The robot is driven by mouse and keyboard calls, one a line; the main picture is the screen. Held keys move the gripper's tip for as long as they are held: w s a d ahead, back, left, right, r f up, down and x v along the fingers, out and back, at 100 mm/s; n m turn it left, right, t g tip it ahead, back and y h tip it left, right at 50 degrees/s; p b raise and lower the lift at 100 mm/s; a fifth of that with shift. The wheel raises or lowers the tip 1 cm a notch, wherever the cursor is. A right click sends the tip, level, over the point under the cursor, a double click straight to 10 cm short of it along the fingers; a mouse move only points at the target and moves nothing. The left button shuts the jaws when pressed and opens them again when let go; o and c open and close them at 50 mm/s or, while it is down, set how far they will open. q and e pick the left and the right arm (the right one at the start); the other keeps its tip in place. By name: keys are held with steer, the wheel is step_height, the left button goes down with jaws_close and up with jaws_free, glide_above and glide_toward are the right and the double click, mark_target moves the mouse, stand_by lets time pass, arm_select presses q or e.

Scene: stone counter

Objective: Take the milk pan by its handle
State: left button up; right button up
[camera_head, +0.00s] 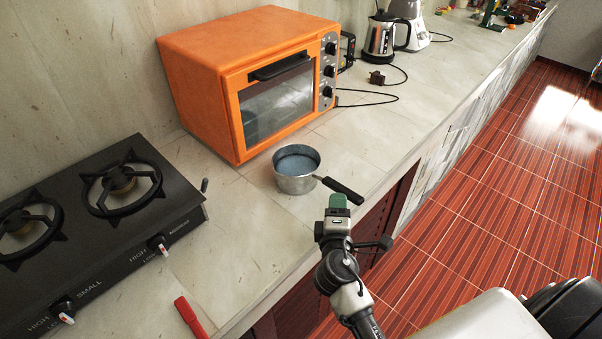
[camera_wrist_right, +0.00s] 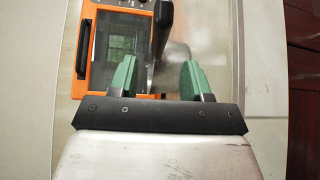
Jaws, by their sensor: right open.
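The milk pan (camera_head: 296,181) is a small grey metal pot with a blue-grey inside. It stands upright on the stone counter in front of the orange oven. Its black handle (camera_head: 344,190) points right, toward the counter's front edge. My right gripper (camera_head: 338,201) has green fingers and appears just in front of the handle in the head view. In the right wrist view the gripper (camera_wrist_right: 158,75) is open and empty. The dark handle (camera_wrist_right: 160,28) shows ahead, between the fingers' lines, and the blurred pan is partly hidden behind the right finger. My left gripper is not in view.
The orange oven (camera_head: 240,72) stands close behind the pan. A black gas stove (camera_head: 95,235) is at the left, and a red-handled object (camera_head: 190,317) lies near the front edge. A kettle (camera_head: 381,38) stands farther back. The counter right of the pan is mostly clear.

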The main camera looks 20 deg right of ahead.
mark_target(340, 188)
steer(key=shift+w+d, duration=0.25)
steer(key=shift+w, duration=0.2)
steer(key=p+x, duration=0.2)
steer(key=x, duration=0.2)
steer(key=shift+w+d+r, duration=0.1)
steer(key=shift+w+d, duration=0.15)
steer(key=shift+d, duration=0.1)
steer(key=shift+w+d, duration=0.15)
steer(key=shift+w, duration=0.15)
steer(key=shift+c, duration=0.2)
jaws_close()
